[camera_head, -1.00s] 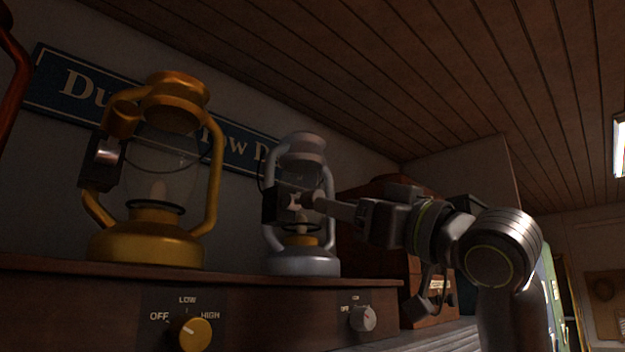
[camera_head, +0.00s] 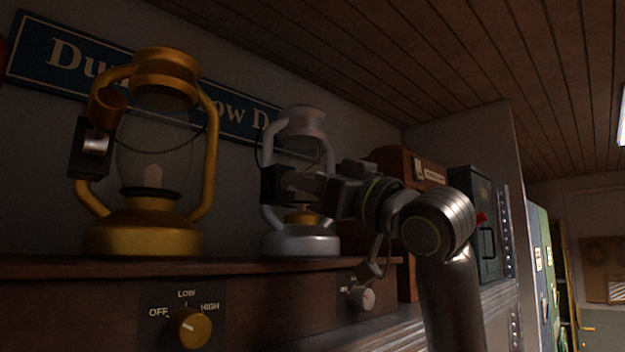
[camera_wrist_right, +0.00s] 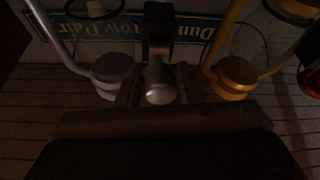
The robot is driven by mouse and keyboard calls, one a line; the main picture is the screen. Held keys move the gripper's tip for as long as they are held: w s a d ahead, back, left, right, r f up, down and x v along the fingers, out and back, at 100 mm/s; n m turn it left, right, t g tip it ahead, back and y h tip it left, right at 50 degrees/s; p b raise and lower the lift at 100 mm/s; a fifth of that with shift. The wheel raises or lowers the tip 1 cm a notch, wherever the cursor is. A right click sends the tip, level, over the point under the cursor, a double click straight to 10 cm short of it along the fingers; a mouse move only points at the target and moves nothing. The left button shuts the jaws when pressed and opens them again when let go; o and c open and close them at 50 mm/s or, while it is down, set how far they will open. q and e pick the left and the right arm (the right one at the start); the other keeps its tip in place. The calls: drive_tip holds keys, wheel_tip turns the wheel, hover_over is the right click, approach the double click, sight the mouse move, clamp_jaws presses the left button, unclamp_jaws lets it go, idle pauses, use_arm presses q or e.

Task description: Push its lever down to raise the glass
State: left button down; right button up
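The silver lantern (camera_head: 300,244) stands on the wooden shelf in the head view, its glass (camera_head: 304,155) inside the frame. A dark block (camera_head: 275,186) is fixed to its side. My right gripper (camera_head: 312,184) reaches in from the right in front of that block. In the right wrist view, which shows the lanterns upside down, the lever's pale rounded end (camera_wrist_right: 160,86) lies between my right gripper's fingers (camera_wrist_right: 158,88), below the dark block (camera_wrist_right: 158,28). The fingers look apart, with small gaps beside it; contact is unclear. My left gripper is not in view.
A yellow lantern (camera_head: 143,238) with its own side block and metal lever (camera_head: 97,143) stands left of the silver one. Knobs (camera_head: 190,327) are on the shelf front. A brown wooden case (camera_head: 411,166) and a dark cabinet (camera_head: 487,225) stand behind my right arm.

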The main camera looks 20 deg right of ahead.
drive_tip(key=c, duration=0.6)
drive_tip(key=shift+f+b, duration=0.25)
drive_tip(key=shift+b, duration=0.3)
drive_tip(key=t+b, duration=0.1)
drive_tip(key=b, duration=0.1)
drive_tip(key=f+t+y+b, duration=0.1)
drive_tip(key=b, duration=0.2)
drive_tip(key=shift+w+a+f+n+t+y, duration=0.1)
drive_tip(key=shift+w+f+n+t+y, duration=0.1)
drive_tip(key=shift+n+t+y, duration=0.15)
drive_tip(key=shift+r+t+y+b, duration=0.1)
drive_tip(key=shift+t+y+b, duration=0.15)
drive_tip(key=shift+t+b, duration=0.35)
drive_tip(key=o, duration=1)
